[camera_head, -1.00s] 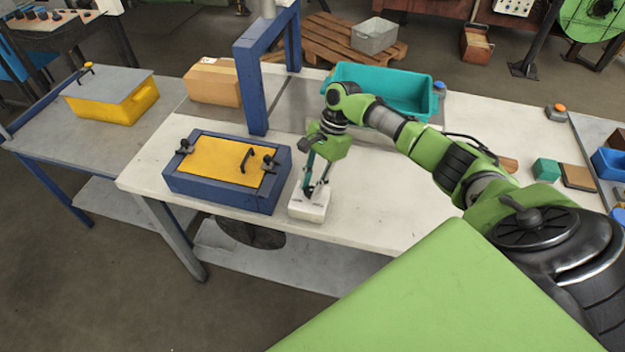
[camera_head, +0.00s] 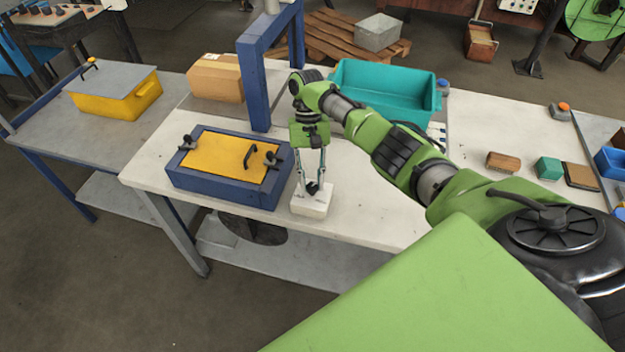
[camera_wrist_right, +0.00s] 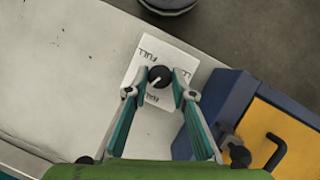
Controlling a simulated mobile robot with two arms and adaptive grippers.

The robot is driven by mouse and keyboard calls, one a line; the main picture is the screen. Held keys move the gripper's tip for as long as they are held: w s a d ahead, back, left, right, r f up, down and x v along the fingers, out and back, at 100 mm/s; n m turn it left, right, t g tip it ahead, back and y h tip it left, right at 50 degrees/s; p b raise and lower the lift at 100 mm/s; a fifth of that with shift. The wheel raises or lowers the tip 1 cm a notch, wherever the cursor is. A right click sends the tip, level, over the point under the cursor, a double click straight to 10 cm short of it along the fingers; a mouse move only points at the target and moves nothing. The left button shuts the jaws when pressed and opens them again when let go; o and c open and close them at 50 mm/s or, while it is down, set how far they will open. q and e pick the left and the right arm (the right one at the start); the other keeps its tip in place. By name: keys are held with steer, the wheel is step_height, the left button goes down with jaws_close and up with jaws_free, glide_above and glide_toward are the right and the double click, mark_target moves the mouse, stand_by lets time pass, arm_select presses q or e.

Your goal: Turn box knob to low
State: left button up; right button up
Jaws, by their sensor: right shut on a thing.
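The white knob box (camera_head: 310,207) sits near the front edge of the white table, right of the blue box with a yellow lid. In the right wrist view the white box (camera_wrist_right: 143,55) has a round black knob (camera_wrist_right: 159,74) with a light pointer line aimed to the lower left of the picture. Printed labels around it seem to read "FULL"; some are partly hidden. My right gripper (camera_head: 313,188) comes down from above, its fingertips shut on the knob. In the right wrist view the right gripper (camera_wrist_right: 155,84) has one finger on each side of the knob. My left gripper is not seen.
The blue box (camera_head: 222,189) with clamps and a handle stands close beside the knob box. A blue frame post (camera_head: 254,85), a cardboard box (camera_head: 215,78) and a teal bin (camera_head: 375,93) stand behind. The table right of the knob box is clear.

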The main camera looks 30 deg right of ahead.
steer(key=n+h, duration=0.1)
steer(key=n, duration=0.1)
steer(key=shift+a+n, duration=0.2)
steer(key=shift+n, duration=0.2)
steer(key=n+h+p, duration=0.1)
steer(key=n, duration=0.1)
steer(key=shift+a+n+g, duration=0.1)
steer(key=shift+n+g, duration=0.2)
steer(key=shift+n, duration=0.1)
steer(key=n+h+p, duration=0.1)
steer(key=n, duration=0.1)
steer(key=n+p, duration=0.2)
steer(key=shift+a+r+h, duration=0.1)
steer(key=shift+a+h, duration=0.05)
steer(key=shift+h, duration=0.25)
steer(key=n+t+h+p, duration=0.1)
steer(key=n, duration=0.2)
steer(key=shift+s, duration=0.1)
steer(key=n, duration=0.2)
steer(key=n+t+h, duration=0.1)
steer(key=n, duration=0.2)
steer(key=shift+s+a+f+n+t, duration=0.15)
steer(key=shift+f+n+t, duration=0.05)
steer(key=shift+n+t, duration=0.1)
steer(key=n+t, duration=0.1)
steer(key=n, duration=0.2)
steer(key=n+t, duration=0.1)
steer(key=n, duration=0.2)
steer(key=shift+s+h, duration=0.2)
steer(key=shift+h, duration=0.1)
